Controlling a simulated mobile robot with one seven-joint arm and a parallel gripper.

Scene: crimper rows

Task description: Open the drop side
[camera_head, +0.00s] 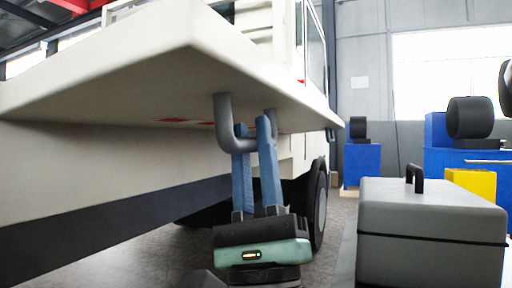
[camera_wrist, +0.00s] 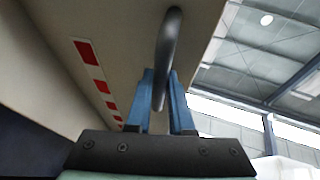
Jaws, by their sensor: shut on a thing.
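The drop side (camera_head: 120,75) is a white panel on the truck, seen from below. It stands out from the truck's side rather than hanging upright against it. A grey bar handle (camera_head: 224,118) is fixed to the panel near its right end. My gripper (camera_head: 253,132) is below the panel with its two blue fingers pointing up, shut on the handle. In the wrist view the handle (camera_wrist: 171,42) runs down between the fingers (camera_wrist: 161,92). The panel's face (camera_wrist: 130,45) fills the left there, with red and white marking strips.
A grey case (camera_head: 430,220) with a black handle stands close on the right. Blue blocks (camera_head: 362,163) with black rolls and a yellow box (camera_head: 470,184) are behind it. A truck wheel (camera_head: 319,207) is behind my gripper. Grey floor shows beneath the truck.

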